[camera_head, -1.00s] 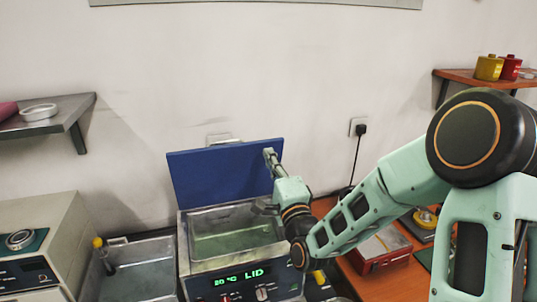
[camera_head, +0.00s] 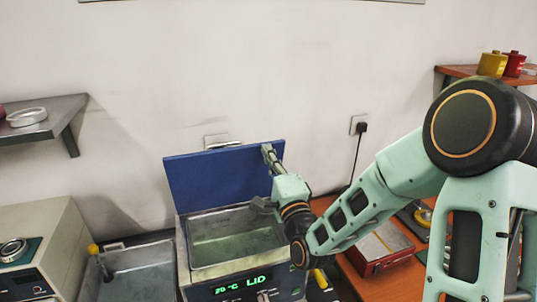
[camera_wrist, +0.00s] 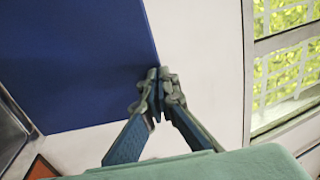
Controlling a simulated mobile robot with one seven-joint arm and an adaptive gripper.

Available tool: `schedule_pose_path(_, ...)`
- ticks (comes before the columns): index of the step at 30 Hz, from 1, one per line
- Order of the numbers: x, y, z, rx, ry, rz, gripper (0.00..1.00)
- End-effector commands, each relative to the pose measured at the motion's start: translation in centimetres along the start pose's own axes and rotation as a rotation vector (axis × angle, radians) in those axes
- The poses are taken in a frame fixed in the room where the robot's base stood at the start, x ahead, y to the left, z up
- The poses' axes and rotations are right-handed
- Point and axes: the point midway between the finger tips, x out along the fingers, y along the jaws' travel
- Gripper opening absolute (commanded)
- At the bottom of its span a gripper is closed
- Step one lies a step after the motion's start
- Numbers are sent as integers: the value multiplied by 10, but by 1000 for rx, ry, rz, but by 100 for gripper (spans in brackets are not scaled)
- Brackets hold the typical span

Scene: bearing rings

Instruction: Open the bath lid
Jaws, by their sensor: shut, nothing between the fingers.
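The bath (camera_head: 183,262) is a metal box with an open basin of greenish liquid and a front panel reading "20 °C LID" in green. Its blue lid (camera_head: 215,178) stands raised, close to upright, at the back of the bath near the wall. My gripper (camera_head: 267,152) is at the lid's upper right edge. In the wrist view my gripper (camera_wrist: 157,82) is shut and empty, with its tips at a corner of the blue lid (camera_wrist: 85,65). I cannot tell whether they touch it.
A metal tray (camera_head: 140,272) stands left of the bath, beside a beige device (camera_head: 45,240). A red box (camera_head: 380,250) lies on the orange bench to the right. A metal shelf (camera_head: 40,122) is at left. A wall socket (camera_head: 358,124) holds a black plug.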

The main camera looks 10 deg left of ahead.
Motion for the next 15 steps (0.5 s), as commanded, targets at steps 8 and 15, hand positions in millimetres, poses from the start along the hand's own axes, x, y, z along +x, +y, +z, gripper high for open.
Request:
schedule_pose_path(8, 40, 0, 1, -1, -1, -6, 0)
schedule_pose_path(15, 55, -2, 0, 0, 0, -2, 0)
